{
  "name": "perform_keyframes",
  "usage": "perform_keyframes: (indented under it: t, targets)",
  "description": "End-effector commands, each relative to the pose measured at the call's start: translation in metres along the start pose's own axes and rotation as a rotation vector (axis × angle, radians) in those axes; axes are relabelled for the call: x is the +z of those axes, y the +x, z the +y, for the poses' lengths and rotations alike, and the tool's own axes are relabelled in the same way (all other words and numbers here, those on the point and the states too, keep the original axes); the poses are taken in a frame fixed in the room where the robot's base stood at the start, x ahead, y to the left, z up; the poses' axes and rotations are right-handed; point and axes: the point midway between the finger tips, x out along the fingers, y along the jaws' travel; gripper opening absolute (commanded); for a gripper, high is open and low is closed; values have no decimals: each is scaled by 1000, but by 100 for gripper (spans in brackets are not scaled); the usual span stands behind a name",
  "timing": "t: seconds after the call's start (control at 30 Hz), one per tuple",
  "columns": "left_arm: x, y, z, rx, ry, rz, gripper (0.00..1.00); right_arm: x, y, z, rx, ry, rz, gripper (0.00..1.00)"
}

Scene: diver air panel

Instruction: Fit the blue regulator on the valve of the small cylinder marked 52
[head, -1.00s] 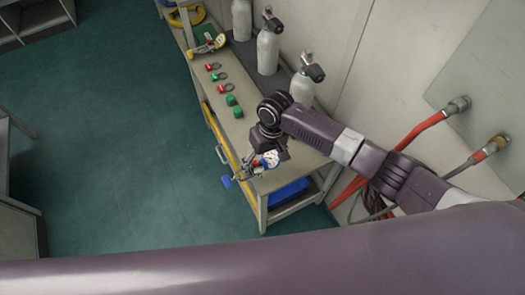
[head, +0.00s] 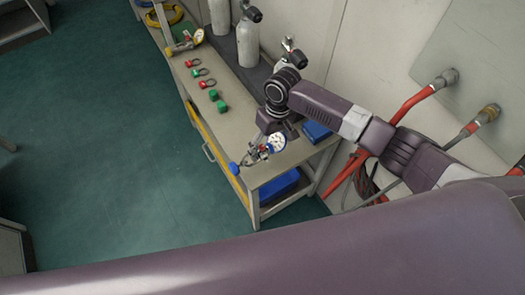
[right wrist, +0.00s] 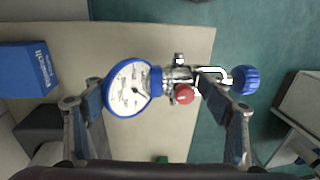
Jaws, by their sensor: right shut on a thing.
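The blue regulator (head: 277,142) has a white dial with a blue rim, a metal body, a red knob and a blue handwheel (head: 233,168). My right gripper (head: 262,150) is shut on it above the near end of the bench. In the right wrist view the regulator (right wrist: 129,88) lies across between the fingers (right wrist: 152,88), handwheel to the right. Grey cylinders with black-knobbed valves stand along the wall: one (head: 219,14), another (head: 247,44), and one mostly hidden behind my right arm with its valve (head: 291,52) showing. No number is readable. My left gripper is out of view.
The bench (head: 226,135) carries red (head: 204,84) and green caps, a yellow-rimmed regulator (head: 185,43) and a blue box (head: 316,131). A blue bin (head: 280,186) sits on the lower shelf. Red hoses (head: 408,106) hang from wall fittings at right. Floor left of the bench is clear.

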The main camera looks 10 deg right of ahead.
Motion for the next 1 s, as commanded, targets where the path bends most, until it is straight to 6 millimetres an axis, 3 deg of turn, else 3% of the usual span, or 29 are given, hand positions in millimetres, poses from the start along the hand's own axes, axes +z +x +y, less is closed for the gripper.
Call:
perform_keyframes:
  t: [0.47,0.63,1.0]
  targets:
    - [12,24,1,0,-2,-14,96,-1,-3,36,0,2,3,17]
    - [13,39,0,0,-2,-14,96,-1,6,36,-1,-1,4,17]
    - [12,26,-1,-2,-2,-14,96,-1,0,34,-1,1,2,17]
